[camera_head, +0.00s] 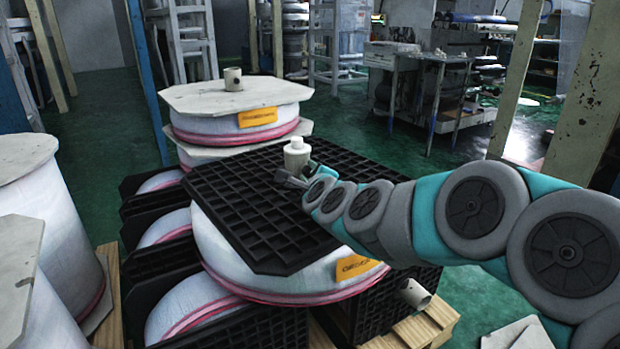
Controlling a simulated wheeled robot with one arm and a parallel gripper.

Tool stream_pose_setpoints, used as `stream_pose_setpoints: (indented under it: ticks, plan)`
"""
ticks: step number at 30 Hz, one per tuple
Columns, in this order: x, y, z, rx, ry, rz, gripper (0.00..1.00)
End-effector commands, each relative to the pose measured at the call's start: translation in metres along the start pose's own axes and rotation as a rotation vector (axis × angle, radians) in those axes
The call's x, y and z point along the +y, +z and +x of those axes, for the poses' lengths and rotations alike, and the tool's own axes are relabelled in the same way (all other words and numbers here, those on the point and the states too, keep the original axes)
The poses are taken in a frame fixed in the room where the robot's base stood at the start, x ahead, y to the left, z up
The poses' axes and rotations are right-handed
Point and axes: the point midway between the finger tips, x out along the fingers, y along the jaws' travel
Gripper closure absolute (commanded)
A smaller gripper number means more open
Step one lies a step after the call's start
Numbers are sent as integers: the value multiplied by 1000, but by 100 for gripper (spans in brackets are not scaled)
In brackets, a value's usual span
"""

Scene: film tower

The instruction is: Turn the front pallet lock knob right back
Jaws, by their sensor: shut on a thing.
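A white knob-like piece (297,157) with a narrower top stands upright near the far right part of the black grid pallet (235,215). My gripper (290,178) is at the lower part of this white piece, on its near side, and is shut on it. The fingers are small and dark here, so their exact contact is hard to see. My arm reaches in from the right, over the pallet's right edge. The black pallet lies on a large wrapped film roll (290,270) with pink edges and an orange label (352,268).
Behind stands another film roll (235,125) with a pale board and a short beige tube (233,78) on top. Another tube end (415,293) sticks out low at the right, by a wooden pallet (425,325). White rolls stand at left.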

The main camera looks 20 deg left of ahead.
Motion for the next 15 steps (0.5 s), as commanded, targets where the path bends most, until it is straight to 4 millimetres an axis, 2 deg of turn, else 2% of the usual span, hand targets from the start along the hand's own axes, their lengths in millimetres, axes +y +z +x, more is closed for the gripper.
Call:
stream_pose_setpoints:
  ticks: [6, 15]
  plan:
    - [6, -2, 1, -1, -65, -161, 100]
    - [6, -1, 0, -2, -122, -305, 100]
